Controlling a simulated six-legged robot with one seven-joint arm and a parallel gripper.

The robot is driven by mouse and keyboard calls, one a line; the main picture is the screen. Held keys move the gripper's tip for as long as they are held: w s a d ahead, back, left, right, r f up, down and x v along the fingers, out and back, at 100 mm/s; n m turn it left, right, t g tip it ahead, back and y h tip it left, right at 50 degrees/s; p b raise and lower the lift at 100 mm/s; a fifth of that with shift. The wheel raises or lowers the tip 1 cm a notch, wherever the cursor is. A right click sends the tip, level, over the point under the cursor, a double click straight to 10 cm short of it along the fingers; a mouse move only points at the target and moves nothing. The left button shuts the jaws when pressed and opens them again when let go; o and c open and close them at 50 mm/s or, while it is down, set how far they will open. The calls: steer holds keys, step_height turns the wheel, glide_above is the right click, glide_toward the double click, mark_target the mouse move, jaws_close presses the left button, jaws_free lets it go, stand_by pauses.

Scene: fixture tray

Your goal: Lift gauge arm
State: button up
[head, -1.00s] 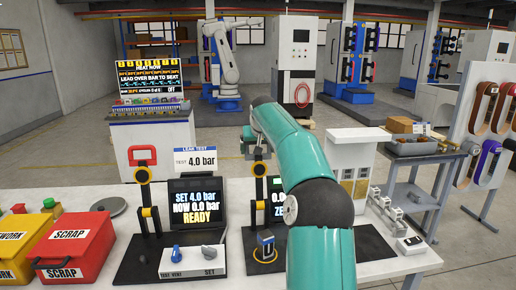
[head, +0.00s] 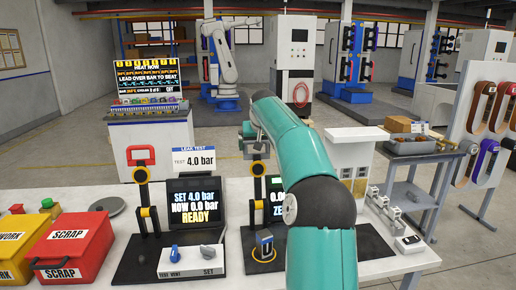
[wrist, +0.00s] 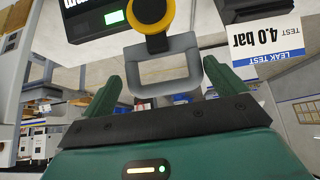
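The gauge arm (head: 258,168) stands upright on its black base at the middle of the bench, with a yellow pivot ring and a grey loop handle at its top. In the wrist view its grey handle (wrist: 163,88) lies between the two green fingers of my gripper (wrist: 172,60), with the yellow ring beyond. My gripper is open around the handle; I cannot tell whether either finger touches it. In the head view, my teal arm reaches over the bench to the handle, and the gripper (head: 253,137) is small and partly hidden. My arm hides part of the gauge display (head: 276,197).
A blue part (head: 265,241) stands on the gauge base. A red scrap bin (head: 72,247) is at far left. Small grey fixtures (head: 385,206) stand at right.

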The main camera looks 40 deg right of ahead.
steer(key=v, duration=1.1)
steer(key=shift+s+r, duration=0.15)
steer(key=shift+r, duration=0.1)
steer(key=s+a+f+n, duration=0.1)
steer(key=s+a, duration=0.2)
steer(key=a, duration=0.5)
steer(key=s+a+f+n+y, duration=0.1)
steer(key=s+a, duration=0.2)
steer(key=a, duration=0.6)
steer(key=s+a+f+n, duration=0.2)
steer(key=s+a, duration=0.1)
steer(key=a, duration=0.5)
steer(key=s+a+f+n+y, duration=0.1)
steer(key=s+a+f, duration=0.5)
steer(key=s+f, duration=0.2)
steer(key=s+a+f+n+y, duration=0.1)
steer(key=s+a+f, duration=0.5)
steer(key=s, duration=0.7)
step_height(320, 180, down, 3)
steer(key=shift+a+r+g+y, duration=0.1)
steer(key=shift+a+g+y, duration=0.2)
steer(key=shift+y, duration=0.1)
